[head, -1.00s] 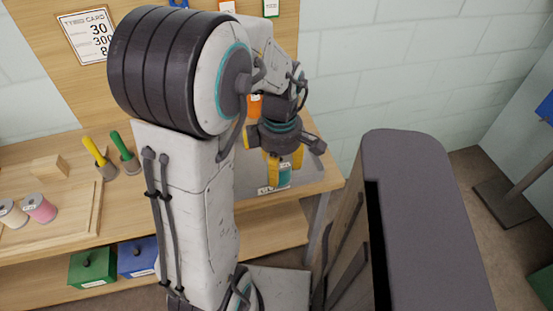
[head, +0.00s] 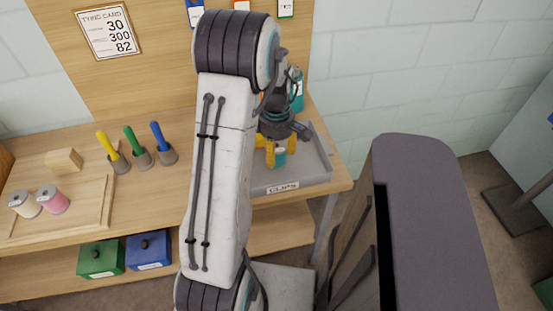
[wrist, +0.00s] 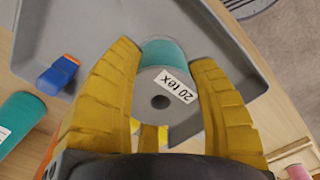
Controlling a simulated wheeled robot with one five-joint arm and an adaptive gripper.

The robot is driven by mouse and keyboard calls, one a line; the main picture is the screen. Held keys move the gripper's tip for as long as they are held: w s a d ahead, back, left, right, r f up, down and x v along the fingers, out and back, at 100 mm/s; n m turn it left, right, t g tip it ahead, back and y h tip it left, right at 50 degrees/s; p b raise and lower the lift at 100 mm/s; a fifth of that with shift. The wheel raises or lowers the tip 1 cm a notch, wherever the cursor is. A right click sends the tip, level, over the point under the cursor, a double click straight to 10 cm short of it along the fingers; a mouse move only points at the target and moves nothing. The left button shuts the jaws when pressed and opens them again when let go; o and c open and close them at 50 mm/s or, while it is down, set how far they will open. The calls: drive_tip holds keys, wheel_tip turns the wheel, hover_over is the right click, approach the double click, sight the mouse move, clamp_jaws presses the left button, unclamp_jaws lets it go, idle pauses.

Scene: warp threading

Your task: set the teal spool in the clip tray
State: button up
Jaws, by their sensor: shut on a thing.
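The teal spool (head: 280,157) is between the yellow fingers of my gripper (head: 274,155), which is shut on it. In the wrist view the teal spool (wrist: 163,55) shows its grey end with a centre hole and a "20 tex" label, held between both fingers (wrist: 165,85). The grey clip tray (head: 310,172), labelled "CLIPS", lies at the right end of the bench. The spool is within the tray's outline in the head view. I cannot tell whether it touches the tray floor. In the wrist view the tray floor (wrist: 100,25) spreads around the spool.
A blue clip with an orange tip (wrist: 58,75) lies in the tray. A teal container (head: 297,92) stands at the tray's back. Pink (head: 52,198) and cream (head: 24,203) spools are at left. Yellow, green and blue-handled tools (head: 164,143) stand mid-bench. A dark grey cabinet (head: 430,200) is at right.

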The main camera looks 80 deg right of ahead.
sight(276, 161)
drive_tip(key=shift+f, duration=2)
drive_tip(key=shift+f, duration=0.1)
drive_tip(key=shift+f, duration=0.15)
drive_tip(key=o, duration=1.2)
drive_tip(key=shift+c, duration=0.2)
wheel_tip(276, 161, up, 12)
drive_tip(key=shift+r+p, duration=0.2)
drive_tip(key=shift+p, duration=0.15)
drive_tip(key=shift+r, duration=0.1)
